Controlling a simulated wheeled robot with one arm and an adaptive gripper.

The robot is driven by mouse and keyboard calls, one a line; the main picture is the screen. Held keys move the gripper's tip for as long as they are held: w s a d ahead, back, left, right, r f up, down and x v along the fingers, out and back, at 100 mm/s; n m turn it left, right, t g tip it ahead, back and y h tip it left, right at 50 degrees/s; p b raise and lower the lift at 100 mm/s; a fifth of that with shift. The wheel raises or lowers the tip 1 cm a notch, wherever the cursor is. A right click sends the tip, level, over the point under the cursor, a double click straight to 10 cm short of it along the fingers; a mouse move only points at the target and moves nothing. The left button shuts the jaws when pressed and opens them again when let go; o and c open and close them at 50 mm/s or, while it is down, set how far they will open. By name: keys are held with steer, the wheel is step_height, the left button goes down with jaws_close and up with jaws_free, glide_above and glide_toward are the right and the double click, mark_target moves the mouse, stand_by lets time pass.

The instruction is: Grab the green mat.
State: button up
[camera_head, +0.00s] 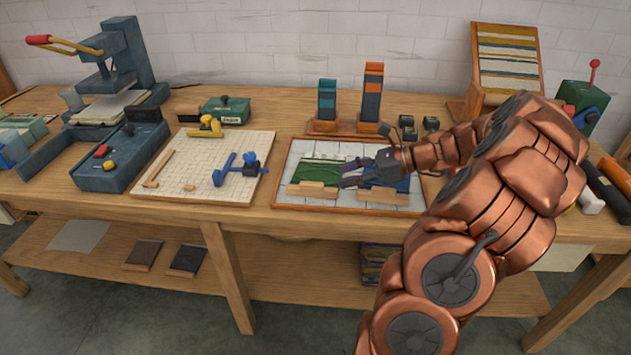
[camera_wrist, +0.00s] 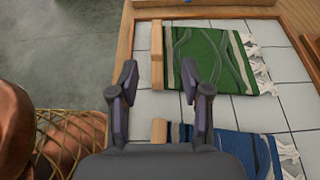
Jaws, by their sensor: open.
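The green mat (camera_head: 318,171) lies flat on a tiled board (camera_head: 295,152) with a wooden rim on the workbench. In the wrist view, the green mat (camera_wrist: 212,60) has pale wavy lines, white fringe on its right end and a wooden bar (camera_wrist: 157,54) along its left end. My gripper (camera_head: 349,174) is over the board, close to the mat's right side. In the wrist view my gripper (camera_wrist: 165,82) has its two fingers apart with nothing between them. Its right fingertip overlaps the mat's lower left part in the picture. I cannot tell whether it touches.
A blue striped mat (camera_wrist: 225,150) lies beside the green one, partly hidden by my gripper. A gridded board (camera_head: 180,185) with tools is to the left. Two upright blocks (camera_head: 327,98) (camera_head: 373,90) stand behind. Bare bench shows in front of the left board.

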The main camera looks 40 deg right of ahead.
mark_target(313, 183)
steer(key=shift+s+a+x, duration=0.1)
steer(key=shift+a+x, duration=0.05)
steer(key=shift+x, duration=1.75)
steer(key=shift+s+a+x, duration=0.1)
steer(key=shift+a+x, duration=0.05)
steer(key=shift+x, duration=1.75)
steer(key=shift+r, duration=0.15)
jaws_close()
